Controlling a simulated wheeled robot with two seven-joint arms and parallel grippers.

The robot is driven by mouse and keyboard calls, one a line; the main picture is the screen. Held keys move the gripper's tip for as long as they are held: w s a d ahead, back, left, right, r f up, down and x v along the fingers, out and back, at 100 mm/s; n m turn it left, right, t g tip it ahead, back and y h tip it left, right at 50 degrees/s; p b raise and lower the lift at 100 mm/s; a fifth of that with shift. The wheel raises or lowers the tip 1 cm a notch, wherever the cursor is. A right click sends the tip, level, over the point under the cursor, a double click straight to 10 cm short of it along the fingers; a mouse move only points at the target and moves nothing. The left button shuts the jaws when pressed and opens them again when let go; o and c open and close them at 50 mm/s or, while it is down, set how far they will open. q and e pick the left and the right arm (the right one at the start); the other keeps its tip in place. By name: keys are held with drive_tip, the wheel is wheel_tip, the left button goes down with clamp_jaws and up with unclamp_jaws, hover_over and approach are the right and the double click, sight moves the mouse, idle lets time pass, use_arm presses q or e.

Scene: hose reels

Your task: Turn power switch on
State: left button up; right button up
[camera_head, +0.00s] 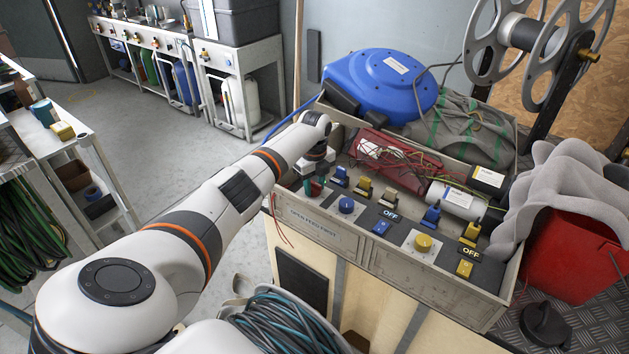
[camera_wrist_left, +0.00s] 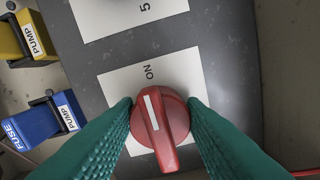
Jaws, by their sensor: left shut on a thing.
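The power switch is a red round knob (camera_wrist_left: 160,118) with a white pointer line, set on a white plate (camera_wrist_left: 195,72) in the left wrist view. The word ON is printed sideways just above the knob, and the white line points up towards it, tilted slightly left. My left gripper (camera_wrist_left: 161,104) has its green fingers on either side of the knob, shut on it. In the head view the left gripper (camera_head: 314,187) is at the left end of the panel box, where the wrist hides most of the knob. My right gripper is not in view.
Blue (camera_wrist_left: 42,122) and yellow (camera_wrist_left: 30,38) PUMP switches stand left of the knob. The panel box (camera_head: 385,262) also holds a blue button (camera_head: 346,205), a yellow button (camera_head: 423,243) and red wiring. A blue reel (camera_head: 380,85) lies behind; a red bin (camera_head: 575,255) stands right.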

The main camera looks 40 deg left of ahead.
sight(315, 183)
use_arm(q)
drive_tip(key=o, duration=1)
drive_tip(key=shift+r, duration=0.1)
wheel_tip(315, 183, up, 12)
idle(0.5)
